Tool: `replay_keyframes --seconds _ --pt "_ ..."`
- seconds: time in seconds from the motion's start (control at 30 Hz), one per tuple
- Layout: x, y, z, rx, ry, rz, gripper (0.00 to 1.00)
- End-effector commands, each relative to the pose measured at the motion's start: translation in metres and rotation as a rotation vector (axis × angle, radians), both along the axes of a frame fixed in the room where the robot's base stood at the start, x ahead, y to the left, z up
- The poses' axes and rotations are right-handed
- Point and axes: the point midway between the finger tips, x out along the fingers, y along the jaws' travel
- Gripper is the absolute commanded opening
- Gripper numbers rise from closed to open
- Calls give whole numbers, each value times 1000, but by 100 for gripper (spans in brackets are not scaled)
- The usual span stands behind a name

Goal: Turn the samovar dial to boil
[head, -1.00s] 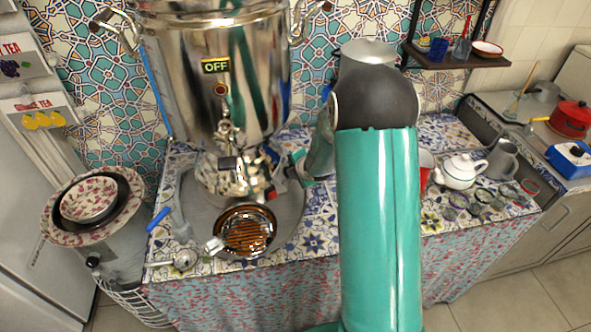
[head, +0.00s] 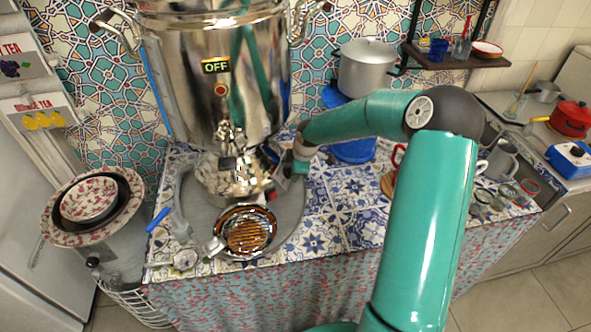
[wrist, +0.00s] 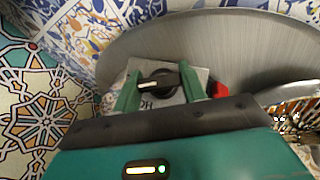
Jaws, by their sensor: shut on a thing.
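The samovar (head: 190,75) is a large shiny metal urn at the left of the head view, with a sign reading OFF (head: 216,66) above its spigot. In the wrist view the dial (wrist: 158,82) is a black knob with a pale pointer on a grey plate; part of a label shows below it. My gripper (wrist: 160,86) has its two green fingers on either side of the knob, shut on it. In the head view my gripper (head: 279,181) is low at the samovar's right side, and the dial cannot be made out there.
A round metal tray (head: 290,215) lies under the samovar, with a drip grate (head: 247,231) at the front. A grey pot (head: 367,72) stands behind my arm. Bowls (head: 90,200) are stacked at left.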

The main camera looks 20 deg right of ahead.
Motion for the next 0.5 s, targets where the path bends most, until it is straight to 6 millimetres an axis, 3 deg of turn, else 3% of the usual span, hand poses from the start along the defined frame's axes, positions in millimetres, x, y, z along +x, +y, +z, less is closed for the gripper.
replay_keyframes --seconds 0.5 --pt "1 -1 -1 160 210 -207 19"
